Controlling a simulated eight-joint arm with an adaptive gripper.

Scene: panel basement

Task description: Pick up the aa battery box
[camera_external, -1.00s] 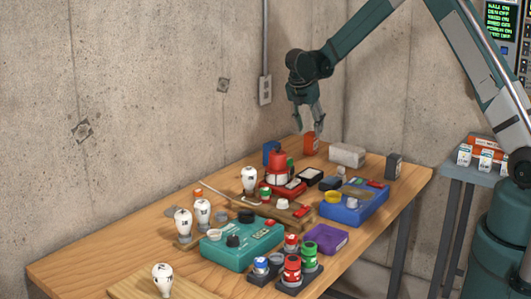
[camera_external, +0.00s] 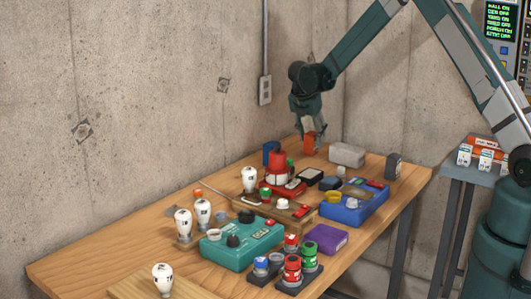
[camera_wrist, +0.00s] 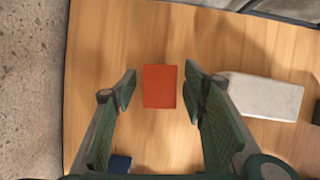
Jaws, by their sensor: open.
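An orange-red box (camera_external: 309,143) stands at the far end of the wooden table, near the wall corner. It seems to be the aa battery box, but I cannot read a label on it. My gripper (camera_external: 310,132) points down over it, with fingers at the box's upper part. In the wrist view the box's flat top (camera_wrist: 160,87) lies between the two spread fingers of my gripper (camera_wrist: 160,80). The gripper is open, with a gap on each side of the box.
A white-grey block (camera_external: 347,154) lies just right of the box, close to the right finger. A dark blue box (camera_external: 271,153) stands to its left. A dark box (camera_external: 393,166) is farther right. A red device (camera_external: 279,175), bulbs and cases crowd the nearer table.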

